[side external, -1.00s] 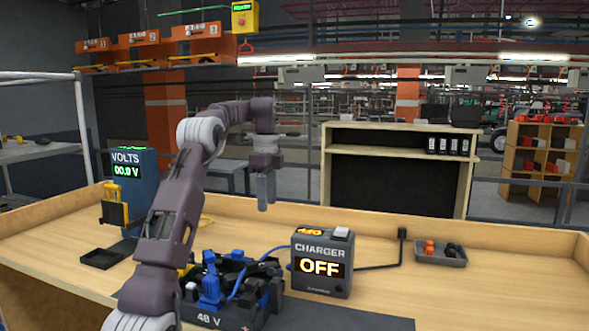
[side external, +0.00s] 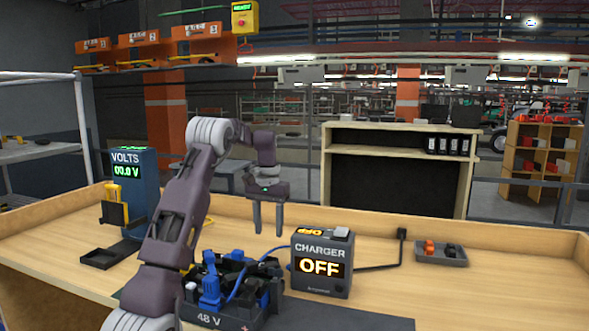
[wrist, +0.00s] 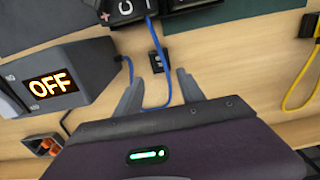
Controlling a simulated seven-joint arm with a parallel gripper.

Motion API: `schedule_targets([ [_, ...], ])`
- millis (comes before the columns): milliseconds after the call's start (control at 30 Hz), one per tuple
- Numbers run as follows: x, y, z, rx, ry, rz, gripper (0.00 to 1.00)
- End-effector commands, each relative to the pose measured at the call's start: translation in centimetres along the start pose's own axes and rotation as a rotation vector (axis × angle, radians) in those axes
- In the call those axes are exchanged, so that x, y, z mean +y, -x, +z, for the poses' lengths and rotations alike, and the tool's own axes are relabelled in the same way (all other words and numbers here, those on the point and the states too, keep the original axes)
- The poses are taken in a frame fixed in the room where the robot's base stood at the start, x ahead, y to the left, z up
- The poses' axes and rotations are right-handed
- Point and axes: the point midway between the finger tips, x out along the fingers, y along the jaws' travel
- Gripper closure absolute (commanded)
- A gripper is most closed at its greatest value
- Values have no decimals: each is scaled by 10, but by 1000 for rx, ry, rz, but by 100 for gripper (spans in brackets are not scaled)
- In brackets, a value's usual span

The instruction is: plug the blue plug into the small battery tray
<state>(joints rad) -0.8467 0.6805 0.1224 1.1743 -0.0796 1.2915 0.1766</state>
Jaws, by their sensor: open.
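The dark battery tray (side external: 208,319), marked 48 V, stands on the bench at front centre. Blue connector parts (side external: 210,289) and a blue cable sit on it; I cannot tell which is the blue plug. Part of the tray shows at the top of the wrist view (wrist: 122,10). My gripper (side external: 268,231) is open and empty, pointing down above the bench behind the tray. A small dark block (wrist: 157,61) lies just beyond the fingertips.
The charger (side external: 321,264), reading OFF, stands right of the tray. A grey bin (side external: 440,256) with orange and dark pieces lies farther right. A blue volt meter (side external: 136,192) and a shallow black tray (side external: 101,258) are at left. The bench between charger and bin is mostly clear, apart from a black cable.

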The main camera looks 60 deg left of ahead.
Motion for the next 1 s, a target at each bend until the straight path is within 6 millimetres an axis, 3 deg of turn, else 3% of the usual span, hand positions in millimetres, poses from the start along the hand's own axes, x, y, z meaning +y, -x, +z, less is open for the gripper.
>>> schedule_targets([
  [200,0,-58,1,-6,0,2,54],
  [700,2,76,-3,6,-2,-2,54],
  [933,3,116,-3,3,-1,0,54],
  [1000,11,128,2,11,-13,3,54],
])
